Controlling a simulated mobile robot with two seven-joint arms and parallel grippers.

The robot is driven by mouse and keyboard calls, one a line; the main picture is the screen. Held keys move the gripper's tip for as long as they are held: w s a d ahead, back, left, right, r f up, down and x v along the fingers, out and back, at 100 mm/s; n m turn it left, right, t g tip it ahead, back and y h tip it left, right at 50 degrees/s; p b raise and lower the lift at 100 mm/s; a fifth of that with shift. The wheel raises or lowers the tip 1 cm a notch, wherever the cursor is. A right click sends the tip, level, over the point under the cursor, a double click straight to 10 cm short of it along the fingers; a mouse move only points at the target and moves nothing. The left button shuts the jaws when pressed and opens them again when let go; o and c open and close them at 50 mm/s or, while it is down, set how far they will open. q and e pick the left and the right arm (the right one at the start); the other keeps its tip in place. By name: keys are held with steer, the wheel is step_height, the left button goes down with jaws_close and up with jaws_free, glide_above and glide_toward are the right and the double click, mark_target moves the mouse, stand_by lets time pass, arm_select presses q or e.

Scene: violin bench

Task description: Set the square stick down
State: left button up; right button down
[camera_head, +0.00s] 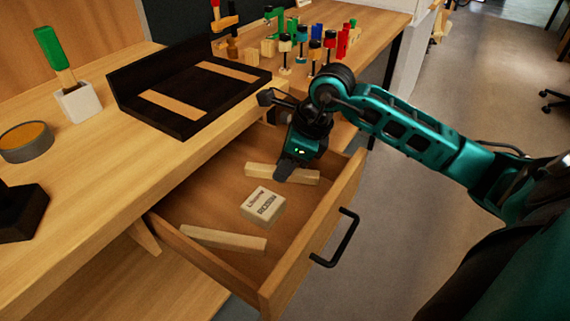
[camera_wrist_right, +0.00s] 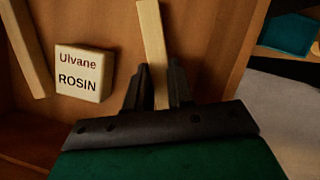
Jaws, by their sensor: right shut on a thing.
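A pale square stick (camera_head: 306,177) is at the far end of the open drawer (camera_head: 200,215), low over or on its floor; I cannot tell if it touches. My right gripper (camera_head: 283,172) reaches down into the drawer and is shut on this stick. In the right wrist view the stick (camera_wrist_right: 152,45) runs between the two fingers of the gripper (camera_wrist_right: 157,88) and sticks out ahead of them. My left gripper is not in view.
A rosin block (camera_head: 262,204) lies mid-drawer, and a second pale stick (camera_head: 224,240) lies nearer the front left. The drawer wall with a black handle (camera_head: 340,238) stands at the right. A dark tray (camera_head: 190,95) sits on the bench above.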

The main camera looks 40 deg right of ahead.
steer(key=shift+f+b, duration=0.3)
steer(key=c, duration=1.3)
jaws_free()
steer(key=shift+o, duration=0.2)
steer(key=shift+s, duration=0.1)
steer(key=shift+r+p, duration=0.3)
steer(key=shift+p, duration=0.1)
steer(key=p+v, duration=0.2)
steer(key=v, duration=1)
